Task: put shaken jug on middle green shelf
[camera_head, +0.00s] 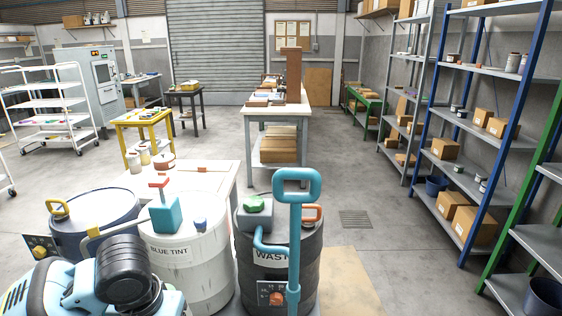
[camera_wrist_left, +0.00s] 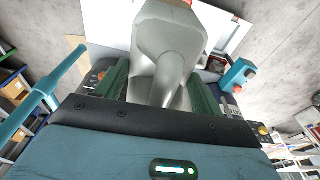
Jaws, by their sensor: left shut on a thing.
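A grey jug (camera_wrist_left: 170,35) with a curved handle fills the upper middle of the left wrist view; a bit of red shows at its top edge. My left gripper (camera_wrist_left: 160,92) is shut on the jug's handle, with a dark green ridged finger on each side. In the head view only my blue and black left arm shows at lower left, and I cannot make out the jug there. The green-framed shelf unit stands at the right edge, cut off by the picture; a grey board (camera_head: 541,243) of it shows between its green posts. My right gripper is not in view.
Drums stand close in front: a white one (camera_head: 190,262) marked BLUE TINT and a black one (camera_head: 262,283) with a tall teal handle (camera_head: 296,225). A blue-framed rack (camera_head: 462,187) with boxes stands at right. Open floor (camera_head: 400,235) lies between drums and racks.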

